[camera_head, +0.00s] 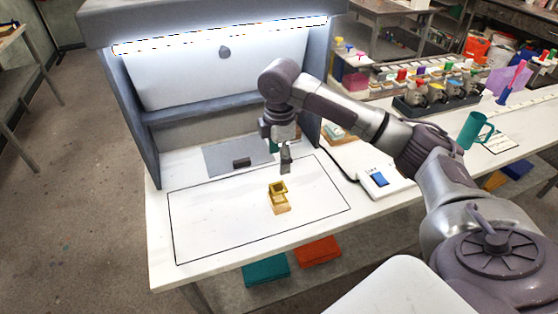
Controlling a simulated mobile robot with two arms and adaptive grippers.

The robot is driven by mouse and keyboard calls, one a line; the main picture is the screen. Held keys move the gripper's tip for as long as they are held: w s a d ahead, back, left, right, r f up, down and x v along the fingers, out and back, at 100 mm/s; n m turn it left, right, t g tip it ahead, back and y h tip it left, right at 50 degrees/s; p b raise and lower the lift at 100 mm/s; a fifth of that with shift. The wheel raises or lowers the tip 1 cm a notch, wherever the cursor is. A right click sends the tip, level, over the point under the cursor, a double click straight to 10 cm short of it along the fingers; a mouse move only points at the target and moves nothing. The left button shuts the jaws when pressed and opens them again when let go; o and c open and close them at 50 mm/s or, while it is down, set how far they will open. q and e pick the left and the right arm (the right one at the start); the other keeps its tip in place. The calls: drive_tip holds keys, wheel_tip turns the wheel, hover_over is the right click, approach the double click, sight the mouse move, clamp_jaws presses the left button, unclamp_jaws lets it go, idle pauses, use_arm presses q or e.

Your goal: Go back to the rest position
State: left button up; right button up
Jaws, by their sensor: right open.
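My right arm reaches in from the right over the white table (216,250). Its gripper (285,168) points down above the table, inside the front of the hooded booth. The gripper is open, and I see nothing between its fingers. A small yellow, open-topped container (278,190) stands on a pale wooden-looking block (281,209) inside a black outlined rectangle, just below and in front of the gripper. They appear apart. My left gripper is not in view.
The booth's side wall (130,120) and lit hood (220,35) surround the gripper. A grey plate (225,160) lies behind. A white device with a blue pad (379,179), a teal jug (473,130) and a rack of bottles (437,95) stand right. The outlined area's left is clear.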

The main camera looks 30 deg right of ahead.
idle(0.3)
drive_tip(key=s+a+f+m, duration=0.1)
drive_tip(key=s+a+f, duration=0.3)
drive_tip(key=a, duration=0.1)
drive_tip(key=s+a+f+m+t+y, duration=0.1)
drive_tip(key=s+a+f, duration=0.2)
drive_tip(key=a+f, duration=0.2)
drive_tip(key=s+a+f+m+y, duration=0.1)
drive_tip(key=s+a+f, duration=0.3)
drive_tip(key=a+f, duration=0.1)
drive_tip(key=shift+s+a+f+t, duration=0.1)
drive_tip(key=shift+s+a+t, duration=0.1)
drive_tip(key=shift+a, duration=0.2)
drive_tip(key=shift+s+a+f+t, duration=0.1)
drive_tip(key=shift+a+t, duration=0.1)
drive_tip(key=shift+a, duration=0.15)
drive_tip(key=s+d+f+m+t+h, duration=0.1)
drive_tip(key=s+d+m, duration=0.1)
drive_tip(key=s+m, duration=0.4)
drive_tip(key=s+d+m+t+h, duration=0.1)
drive_tip(key=s+d+m, duration=0.25)
drive_tip(key=s, duration=0.55)
wheel_tip(320, 180, down, 28)
drive_tip(key=g+b, duration=0.2)
drive_tip(key=s+d+f+g+b, duration=0.1)
drive_tip(key=s+d+f+b, duration=0.1)
drive_tip(key=s+f, duration=1.5)
drive_tip(key=shift+s+f, duration=0.25)
drive_tip(key=shift+f, duration=0.6)
